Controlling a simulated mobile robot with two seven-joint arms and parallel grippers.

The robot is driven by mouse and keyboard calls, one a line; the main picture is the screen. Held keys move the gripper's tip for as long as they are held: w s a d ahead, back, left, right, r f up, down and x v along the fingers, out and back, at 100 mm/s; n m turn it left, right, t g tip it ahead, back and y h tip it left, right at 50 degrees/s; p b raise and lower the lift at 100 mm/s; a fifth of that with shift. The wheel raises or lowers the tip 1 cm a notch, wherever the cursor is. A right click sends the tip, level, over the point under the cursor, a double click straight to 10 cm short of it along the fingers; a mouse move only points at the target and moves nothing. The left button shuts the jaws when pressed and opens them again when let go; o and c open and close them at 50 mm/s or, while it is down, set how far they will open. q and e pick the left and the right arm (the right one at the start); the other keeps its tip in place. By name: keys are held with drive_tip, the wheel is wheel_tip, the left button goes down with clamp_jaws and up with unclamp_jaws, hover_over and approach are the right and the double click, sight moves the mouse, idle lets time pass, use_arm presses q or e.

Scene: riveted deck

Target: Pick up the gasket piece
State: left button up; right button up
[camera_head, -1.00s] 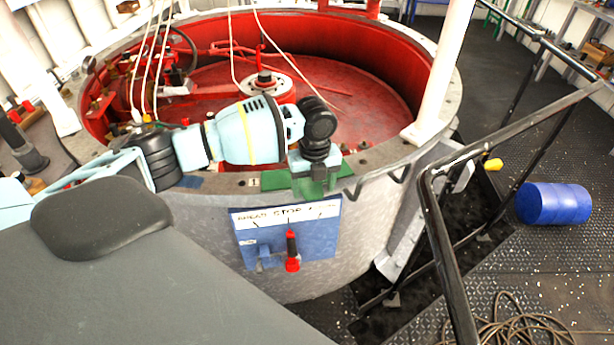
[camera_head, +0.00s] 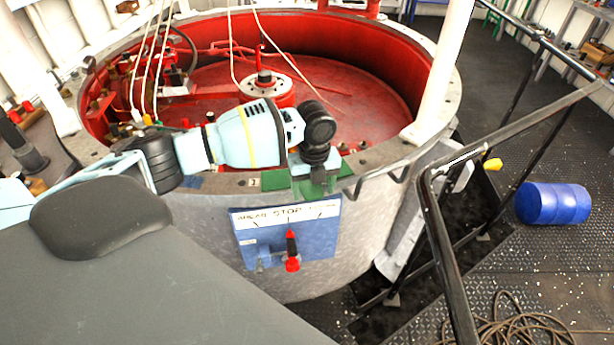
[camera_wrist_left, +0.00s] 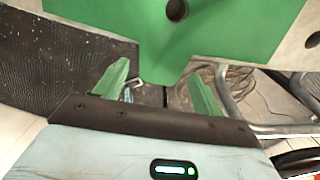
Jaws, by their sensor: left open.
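The gasket piece (camera_head: 274,180) is a flat green sheet lying on the grey rim of the big round tank in the head view. My left gripper (camera_head: 316,188) is over the rim at the green sheet and covers part of it. In the left wrist view the gasket piece (camera_wrist_left: 215,38) fills the top, with a dark round hole in it and a tongue reaching down toward the fingers. The left gripper (camera_wrist_left: 160,85) is open there, its two green fingers apart, one on each side of the tongue. I cannot tell whether they touch it. My right gripper is not in view.
The tank rim (camera_head: 225,184) surrounds a red interior with pipes and a hub. A blue control panel (camera_head: 286,235) with a red-tipped lever hangs below the gripper. A black handrail (camera_head: 445,250) stands to the right, and a blue barrel (camera_head: 553,203) lies beyond it.

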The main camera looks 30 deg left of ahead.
use_arm(q)
drive_tip(key=c, duration=1.1)
drive_tip(key=shift+r, duration=0.1)
drive_tip(key=shift+r, duration=0.15)
wheel_tip(320, 180, up, 3)
drive_tip(key=shift+r, duration=0.2)
drive_tip(key=s+a, duration=0.3)
drive_tip(key=s, duration=0.1)
drive_tip(key=s+a+r, duration=0.1)
drive_tip(key=s+a, duration=0.2)
drive_tip(key=s, duration=0.1)
drive_tip(key=s+a, duration=0.3)
drive_tip(key=s, duration=0.1)
drive_tip(key=shift+s+a+r, duration=0.3)
drive_tip(key=shift+s+a, duration=0.05)
drive_tip(key=shift+a, duration=0.05)
